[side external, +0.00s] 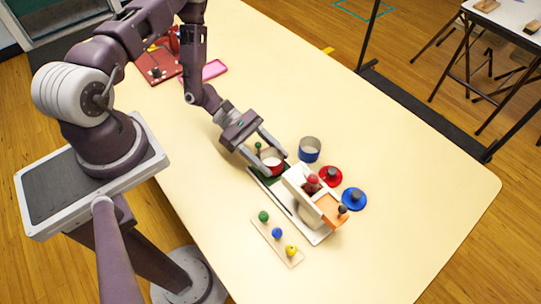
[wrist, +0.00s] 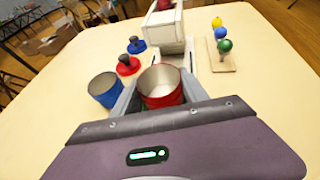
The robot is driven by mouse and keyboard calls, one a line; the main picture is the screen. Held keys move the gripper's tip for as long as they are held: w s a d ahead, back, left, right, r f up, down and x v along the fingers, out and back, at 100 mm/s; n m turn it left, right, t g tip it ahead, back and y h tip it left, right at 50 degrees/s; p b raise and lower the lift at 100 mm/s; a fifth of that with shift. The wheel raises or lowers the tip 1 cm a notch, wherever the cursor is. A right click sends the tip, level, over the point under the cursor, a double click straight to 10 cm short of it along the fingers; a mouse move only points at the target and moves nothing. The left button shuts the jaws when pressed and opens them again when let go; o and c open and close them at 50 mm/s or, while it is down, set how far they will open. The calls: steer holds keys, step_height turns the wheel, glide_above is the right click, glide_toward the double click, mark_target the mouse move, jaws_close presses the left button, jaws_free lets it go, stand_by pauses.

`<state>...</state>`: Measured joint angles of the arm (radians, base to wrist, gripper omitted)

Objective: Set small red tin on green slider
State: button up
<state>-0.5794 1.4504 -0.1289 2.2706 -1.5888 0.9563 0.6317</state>
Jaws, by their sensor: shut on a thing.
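The small red tin (side external: 272,165) is open-topped with a pale inside. It also shows in the wrist view (wrist: 162,88). My gripper (side external: 270,158) is shut on it, one finger on each side. The tin is upright over the dark green slider (side external: 265,178), at the upper-left end of the white track unit. A green knob (side external: 258,146) shows just behind the tin. Most of the slider is hidden by the tin and fingers, and I cannot tell whether the tin touches it.
A white block (side external: 299,186) with a red piece and an orange slider (side external: 334,210) stands along the track. A blue tin (side external: 309,152), a red knobbed disc (side external: 331,176) and a blue one (side external: 354,199) lie right. A board with colored balls (side external: 277,243) lies in front.

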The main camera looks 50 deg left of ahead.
steer(key=shift+f, duration=0.35)
steer(key=o, duration=1.1)
steer(key=shift+a, duration=0.1)
steer(key=shift+v, duration=5.45)
